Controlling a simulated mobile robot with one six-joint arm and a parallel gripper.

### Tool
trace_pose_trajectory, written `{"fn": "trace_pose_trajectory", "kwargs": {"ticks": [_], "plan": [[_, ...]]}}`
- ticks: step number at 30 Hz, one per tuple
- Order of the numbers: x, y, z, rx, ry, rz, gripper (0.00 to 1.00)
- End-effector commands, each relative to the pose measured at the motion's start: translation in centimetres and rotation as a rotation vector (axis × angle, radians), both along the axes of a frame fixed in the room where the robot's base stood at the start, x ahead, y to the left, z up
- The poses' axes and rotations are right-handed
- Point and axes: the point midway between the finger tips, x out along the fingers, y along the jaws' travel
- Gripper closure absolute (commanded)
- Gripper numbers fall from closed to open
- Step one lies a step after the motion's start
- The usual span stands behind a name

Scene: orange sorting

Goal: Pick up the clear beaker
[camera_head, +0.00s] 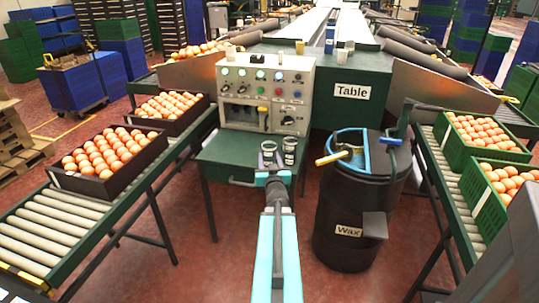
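Two small cup-like vessels stand close together at the front of the control panel, on the small green table (225,155). The left vessel (268,147) and the right vessel (290,146) both have pale rims. They are too small to tell for sure which is the clear beaker. My gripper (272,176) is at the end of my arm, just in front of and below these vessels in the picture. Its fingers are small and partly hidden, so I cannot tell whether they are open or touch a vessel.
A control panel (240,95) with knobs stands behind the vessels. A black wax barrel (340,205) with a blue-handled top is close on the right. Roller conveyors (48,228) carry crates of oranges on both sides. Red floor lies free between table and barrel.

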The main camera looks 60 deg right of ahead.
Motion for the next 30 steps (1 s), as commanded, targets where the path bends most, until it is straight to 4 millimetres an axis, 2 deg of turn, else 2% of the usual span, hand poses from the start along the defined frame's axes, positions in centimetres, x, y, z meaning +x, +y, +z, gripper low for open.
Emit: {"fn": "trace_pose_trajectory", "kwargs": {"ticks": [6,23,30], "plan": [[-0.38,0.54,0.08,0.000,0.000,0.000,0.79],[-0.36,0.53,0.10,-0.001,-0.001,0.000,0.79],[0.31,1.00,0.53,-0.002,0.000,0.017,0.79]]}}
